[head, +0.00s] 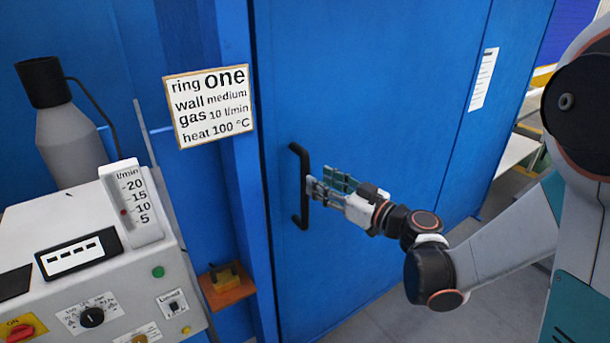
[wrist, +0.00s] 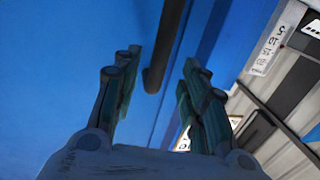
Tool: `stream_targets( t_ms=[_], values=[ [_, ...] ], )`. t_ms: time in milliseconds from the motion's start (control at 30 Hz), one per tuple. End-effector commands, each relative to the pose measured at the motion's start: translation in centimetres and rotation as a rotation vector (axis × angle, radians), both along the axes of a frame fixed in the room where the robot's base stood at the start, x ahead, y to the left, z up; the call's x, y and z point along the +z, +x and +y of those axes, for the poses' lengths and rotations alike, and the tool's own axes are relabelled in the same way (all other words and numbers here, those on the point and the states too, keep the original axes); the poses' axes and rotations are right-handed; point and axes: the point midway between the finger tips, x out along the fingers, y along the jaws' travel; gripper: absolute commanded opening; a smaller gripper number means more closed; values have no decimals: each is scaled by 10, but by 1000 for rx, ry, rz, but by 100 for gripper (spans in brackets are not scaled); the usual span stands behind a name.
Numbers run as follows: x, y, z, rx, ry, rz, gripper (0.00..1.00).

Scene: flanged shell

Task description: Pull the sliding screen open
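The sliding screen (head: 350,100) is a large blue panel that fills the middle of the head view. A black upright bar handle (head: 304,180) is fixed near its left edge. My gripper (head: 318,190) is at the handle, coming from the right, with its fingers pointing left. In the wrist view my gripper (wrist: 160,68) is open, with the handle (wrist: 166,45) showing between the two fingers and a gap on each side. I cannot tell how deep the bar sits between the fingertips. The screen's left edge lies against the blue frame post (head: 240,180).
A white control box (head: 90,285) with a flow gauge (head: 132,205) and a grey bottle (head: 68,140) stand at the left. A sign (head: 210,105) hangs on the post. An orange bracket (head: 228,285) sits below.

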Motion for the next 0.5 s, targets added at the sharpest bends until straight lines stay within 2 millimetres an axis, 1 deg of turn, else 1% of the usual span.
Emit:
stream_targets(
  t_ms=[33,200,300,500],
  values=[
    [-1,7,9,4,0,0,40],
    [-1,27,29,2,0,0,40],
    [-1,36,37,2,0,0,40],
    [0,45,46,0,0,0,40]
  ],
)
